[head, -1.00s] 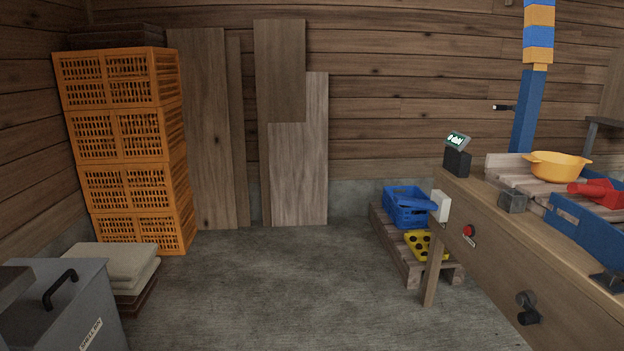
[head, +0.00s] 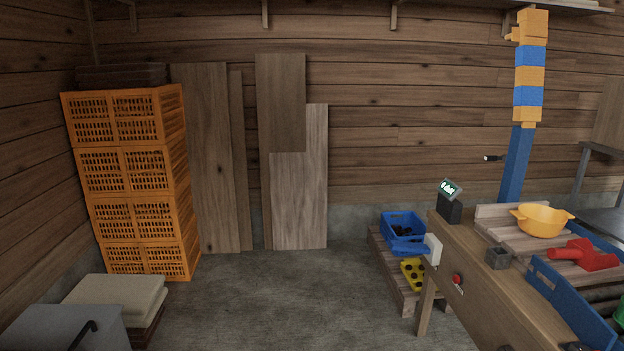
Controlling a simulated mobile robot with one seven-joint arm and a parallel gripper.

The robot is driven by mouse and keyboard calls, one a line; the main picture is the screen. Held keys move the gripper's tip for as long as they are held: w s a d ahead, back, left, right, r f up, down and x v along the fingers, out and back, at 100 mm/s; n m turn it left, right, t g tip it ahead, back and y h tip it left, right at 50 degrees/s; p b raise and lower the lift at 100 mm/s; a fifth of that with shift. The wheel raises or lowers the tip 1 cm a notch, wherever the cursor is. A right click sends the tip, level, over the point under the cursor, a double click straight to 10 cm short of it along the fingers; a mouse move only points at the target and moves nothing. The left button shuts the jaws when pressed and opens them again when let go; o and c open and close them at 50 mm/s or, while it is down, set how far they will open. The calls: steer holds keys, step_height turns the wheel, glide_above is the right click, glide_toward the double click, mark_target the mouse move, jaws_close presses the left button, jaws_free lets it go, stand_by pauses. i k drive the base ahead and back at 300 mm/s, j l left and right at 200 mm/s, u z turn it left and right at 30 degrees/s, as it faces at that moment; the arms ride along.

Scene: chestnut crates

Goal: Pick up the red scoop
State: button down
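The red scoop (head: 590,256) lies at the right of the head view, on slatted wood on top of the wooden bench (head: 462,246). Its narrow handle points left and its wider part is to the right. A yellow two-handled bowl (head: 541,220) stands just behind it. A blue-walled crate or tray (head: 562,298) is in front of it, and its low wall comes close below the scoop. My gripper is not in view, and nothing is seen touching the scoop.
A small grey box (head: 498,258) and a dark display unit (head: 449,205) stand on the bench. A blue and orange post (head: 516,165) rises behind. Orange crates (head: 130,190) are stacked at left, near a grey cabinet (head: 55,330). The middle concrete floor (head: 270,300) is clear.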

mark_target(580, 251)
steer(key=k+z, duration=0.1)
steer(key=z, duration=1.25)
